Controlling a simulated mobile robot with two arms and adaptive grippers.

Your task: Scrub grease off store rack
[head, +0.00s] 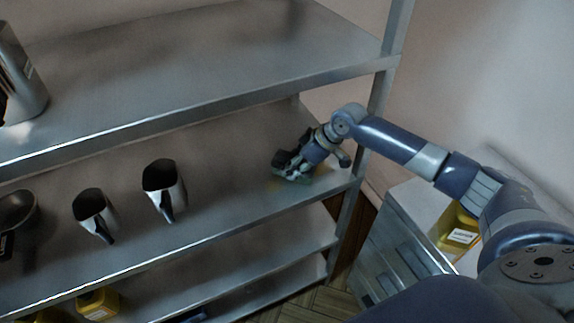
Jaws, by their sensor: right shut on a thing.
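The metal store rack (240,183) fills the left and middle of the head view. My right gripper (286,171) reaches onto its middle shelf near the right end. It is shut on a small greenish thing, perhaps a scrubbing pad (297,179), pressed low at the shelf surface and mostly hidden by the fingers. A faint yellowish-brown grease patch (273,185) shows on the shelf beside the gripper. My left gripper is not in view.
Two metal scoops (95,215) (163,190) and a dark pan (17,211) stand on the middle shelf to the left. A steel pot (22,80) stands on the upper shelf. Yellow containers (98,303) sit lower down. A drawer cabinet (398,245) stands at the right.

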